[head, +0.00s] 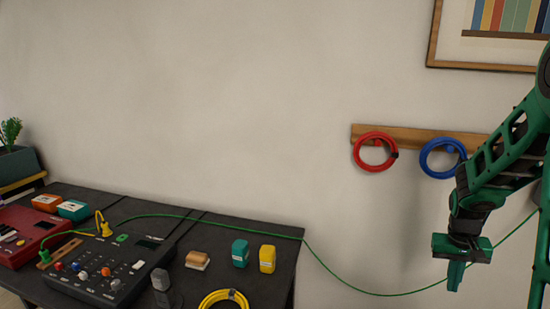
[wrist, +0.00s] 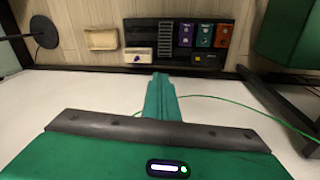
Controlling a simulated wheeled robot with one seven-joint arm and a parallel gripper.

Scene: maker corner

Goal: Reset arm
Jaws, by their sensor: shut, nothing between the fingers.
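My green arm comes in from the right edge in the head view, with my gripper (head: 454,276) hanging down in front of the bare wall, to the right of the dark table. The gripper is shut and empty. In the wrist view the closed teal fingers (wrist: 159,82) point away from the camera, with nothing between them. Below the gripper in that view I see a wooden floor and a dark board with several small boxes.
The dark table (head: 268,233) carries a mixer panel (head: 105,270), small boxes and a yellow cable coil (head: 222,298). A green cable (head: 390,294) sags from the table toward my arm. Red (head: 358,163) and blue (head: 425,167) coils hang on a wooden rail (head: 408,136).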

